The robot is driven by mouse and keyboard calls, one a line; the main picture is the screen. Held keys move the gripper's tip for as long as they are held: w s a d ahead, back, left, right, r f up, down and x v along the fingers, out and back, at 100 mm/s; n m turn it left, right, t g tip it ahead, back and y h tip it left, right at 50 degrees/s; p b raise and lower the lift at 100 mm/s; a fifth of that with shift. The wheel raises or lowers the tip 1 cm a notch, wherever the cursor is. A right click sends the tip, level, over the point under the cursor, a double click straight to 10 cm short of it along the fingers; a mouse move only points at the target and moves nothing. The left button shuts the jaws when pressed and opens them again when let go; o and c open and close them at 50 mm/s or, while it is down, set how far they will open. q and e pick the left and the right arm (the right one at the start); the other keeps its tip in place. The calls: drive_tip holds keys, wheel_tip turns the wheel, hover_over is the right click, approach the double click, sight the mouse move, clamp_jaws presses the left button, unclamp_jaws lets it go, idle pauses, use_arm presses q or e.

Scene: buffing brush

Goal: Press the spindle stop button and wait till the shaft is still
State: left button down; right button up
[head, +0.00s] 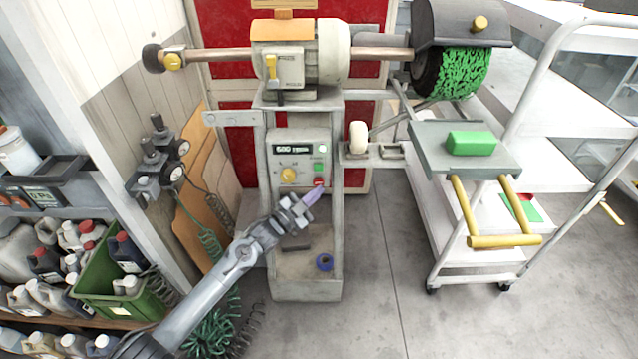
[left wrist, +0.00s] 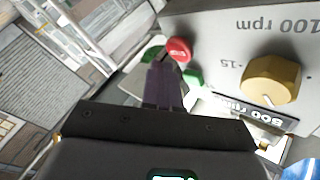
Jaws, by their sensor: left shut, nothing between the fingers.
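The control box (head: 300,149) on the grey pedestal has a lit display, a yellow dial (head: 289,175), a green button (head: 319,167) and a red button (head: 319,182) below it. The red button (left wrist: 179,50) and the yellow dial (left wrist: 273,82) also show in the left wrist view. My left gripper (head: 315,194) is shut and empty, its purple fingertips (left wrist: 163,82) close to the red button. I cannot tell whether they touch it. The shaft (head: 381,53) runs across the top to a green brush (head: 463,74). Whether it turns cannot be told. My right gripper is not in view.
A grey tray (head: 430,135) with a green block (head: 470,143) juts out at the right, before a white cart (head: 440,230). Floor right of the pedestal is clear.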

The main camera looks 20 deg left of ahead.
use_arm(q)
drive_tip(key=shift+w, duration=0.1)
idle(0.5)
drive_tip(key=shift+w+a+b, duration=0.15)
drive_tip(key=shift+w+b, duration=0.2)
drive_tip(key=shift+b, duration=0.1)
drive_tip(key=shift+w+a+b, duration=0.15)
drive_tip(key=shift+w+b, duration=0.2)
drive_tip(key=shift+b, duration=0.1)
idle(0.6)
idle(0.3)
drive_tip(key=shift+s+d+p, duration=0.3)
drive_tip(key=shift+s+p, duration=0.5)
drive_tip(key=shift+p, duration=0.2)
